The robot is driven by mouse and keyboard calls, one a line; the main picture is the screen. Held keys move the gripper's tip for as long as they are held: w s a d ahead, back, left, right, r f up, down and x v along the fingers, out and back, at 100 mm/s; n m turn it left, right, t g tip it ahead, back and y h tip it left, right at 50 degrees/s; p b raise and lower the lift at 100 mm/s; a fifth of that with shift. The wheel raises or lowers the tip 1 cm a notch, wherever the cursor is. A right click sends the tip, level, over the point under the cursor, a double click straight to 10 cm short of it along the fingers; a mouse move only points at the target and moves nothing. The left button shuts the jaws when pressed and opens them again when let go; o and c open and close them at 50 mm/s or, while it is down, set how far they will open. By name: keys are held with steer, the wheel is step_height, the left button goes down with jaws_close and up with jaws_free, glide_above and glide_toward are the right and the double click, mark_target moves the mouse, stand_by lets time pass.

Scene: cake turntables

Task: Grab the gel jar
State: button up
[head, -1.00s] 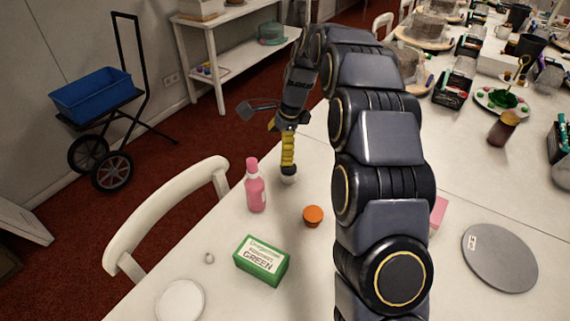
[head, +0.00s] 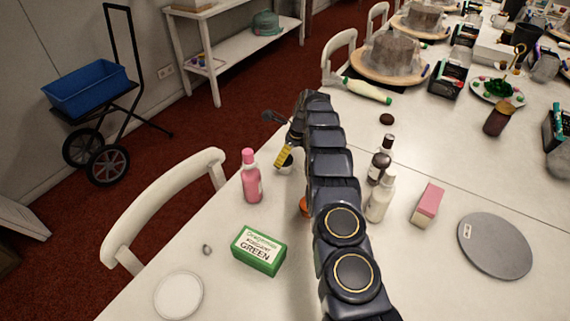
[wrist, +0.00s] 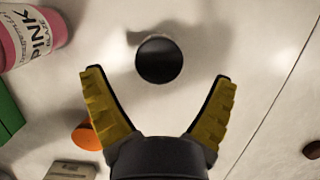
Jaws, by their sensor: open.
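A small round jar with a black lid, which fits the gel jar, stands on the white table; no label on it is readable. In the wrist view its lid (wrist: 159,59) lies just ahead of my fingertips, centred between them. In the head view the jar (head: 286,167) is partly hidden by my gripper (head: 283,156). My gripper (wrist: 159,76) is open and empty, its yellow fingers spread wide. I cannot tell the height of the fingers above the jar.
An orange lid or pot (wrist: 87,136) is close by my left finger. A pink bottle (head: 251,177) and green box (head: 259,250) stand left. Dark (head: 380,161) and white (head: 380,197) bottles, a pink box (head: 427,205) and grey disc (head: 495,246) are right.

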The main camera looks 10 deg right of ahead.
steer(key=shift+x, duration=2.45)
steer(key=shift+a, duration=0.1)
steer(key=c, duration=1.2)
